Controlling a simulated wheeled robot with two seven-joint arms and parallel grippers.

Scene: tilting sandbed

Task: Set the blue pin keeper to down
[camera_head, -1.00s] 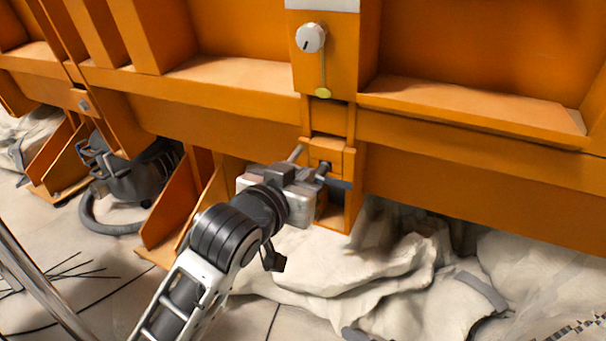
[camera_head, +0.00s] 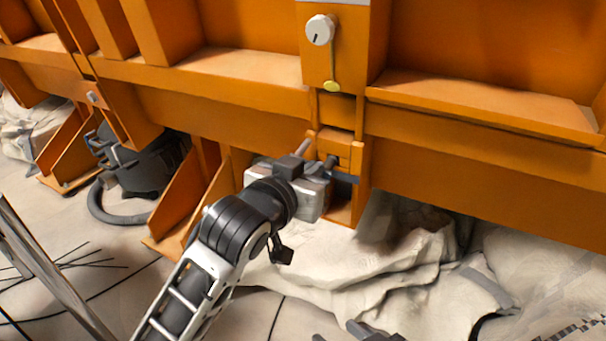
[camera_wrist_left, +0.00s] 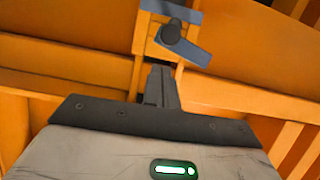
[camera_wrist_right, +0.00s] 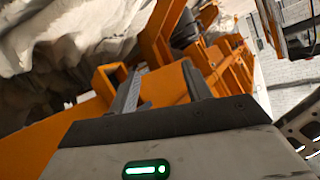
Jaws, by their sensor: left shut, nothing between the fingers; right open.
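The blue pin keeper (camera_head: 345,178) shows in the head view as a small blue-grey bar on the orange bracket, partly hidden by my left gripper. In the left wrist view the keeper (camera_wrist_left: 188,47) is a flat lever pointing right and slightly down from a dark round pin, below a blue strip. My left gripper (camera_head: 303,147) is shut and empty, close to the keeper; its fingers (camera_wrist_left: 161,85) appear below and left of the lever. I cannot tell if they touch it. My right gripper (camera_head: 340,334) is open and empty at the bottom edge; its fingers (camera_wrist_right: 163,85) show apart.
A white dial (camera_head: 319,30) and a yellow-green tab (camera_head: 331,86) sit on the orange frame above. Pale crumpled sheeting (camera_head: 400,245) lies below right. A dark machine with a hose (camera_head: 140,170) stands at left under the frame. Orange fins (camera_head: 185,205) flank the bracket.

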